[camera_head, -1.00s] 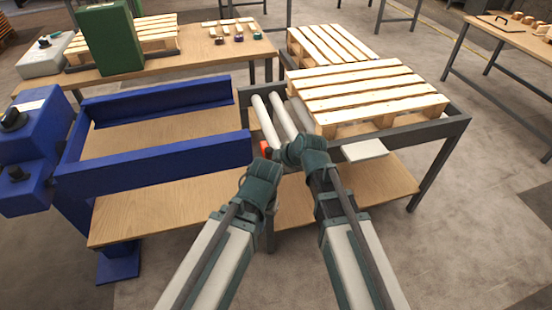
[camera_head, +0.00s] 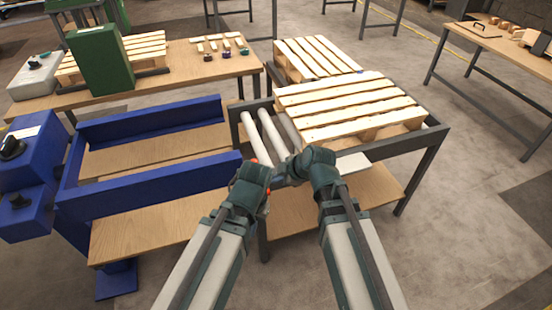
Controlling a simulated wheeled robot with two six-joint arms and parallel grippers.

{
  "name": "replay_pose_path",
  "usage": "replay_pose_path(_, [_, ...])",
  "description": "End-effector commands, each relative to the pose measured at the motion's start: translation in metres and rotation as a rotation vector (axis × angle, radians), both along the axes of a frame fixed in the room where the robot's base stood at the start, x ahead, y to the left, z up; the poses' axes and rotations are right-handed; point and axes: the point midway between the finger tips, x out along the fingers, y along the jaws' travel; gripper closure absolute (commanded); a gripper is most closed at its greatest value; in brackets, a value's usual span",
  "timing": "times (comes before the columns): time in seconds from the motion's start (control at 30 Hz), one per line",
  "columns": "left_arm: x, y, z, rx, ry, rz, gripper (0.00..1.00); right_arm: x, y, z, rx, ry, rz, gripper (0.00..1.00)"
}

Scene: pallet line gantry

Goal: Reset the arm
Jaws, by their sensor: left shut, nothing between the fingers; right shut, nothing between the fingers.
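My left gripper (camera_head: 257,172) is in the lower middle of the head view, in front of the near end of the roller conveyor. My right gripper (camera_head: 286,173) is just to its right, with its wrist bent so that it points left. Both grippers look shut and hold nothing. They are close together; whether they touch I cannot tell. Both forearms come up from the bottom edge of the picture.
A wooden pallet (camera_head: 347,104) lies on the roller frame (camera_head: 424,139), beside bare rollers (camera_head: 267,134). A blue frame (camera_head: 150,178) stands left. A bench (camera_head: 195,72) with a green box (camera_head: 103,60) is behind. Bare floor (camera_head: 460,220) lies right.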

Motion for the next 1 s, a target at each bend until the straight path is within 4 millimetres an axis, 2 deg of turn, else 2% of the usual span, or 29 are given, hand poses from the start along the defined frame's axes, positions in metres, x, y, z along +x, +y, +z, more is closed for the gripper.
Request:
replay_pose_path(0.2, [0.0,0.0,0.0,0.0,0.0,0.0,1.0,-0.001,-0.002,-0.001,0.003,0.014,-0.017,1.0])
replay_pose_path(0.33, [0.0,0.0,0.0,0.0,0.0,0.0,1.0,-0.008,-0.018,-0.008,0.016,0.11,-0.145,1.0])
replay_pose_path(0.5, [0.0,0.0,0.0,0.0,0.0,0.0,1.0,-0.03,-0.058,-0.025,0.038,0.337,-0.504,1.0])
replay_pose_path(0.7, [0.0,0.0,0.0,0.0,0.0,0.0,1.0,-0.056,-0.102,-0.037,0.046,0.525,-0.936,1.0])
replay_pose_path(1.0, [0.0,0.0,0.0,0.0,0.0,0.0,1.0,-0.082,-0.143,-0.043,0.047,0.637,-1.388,1.0])
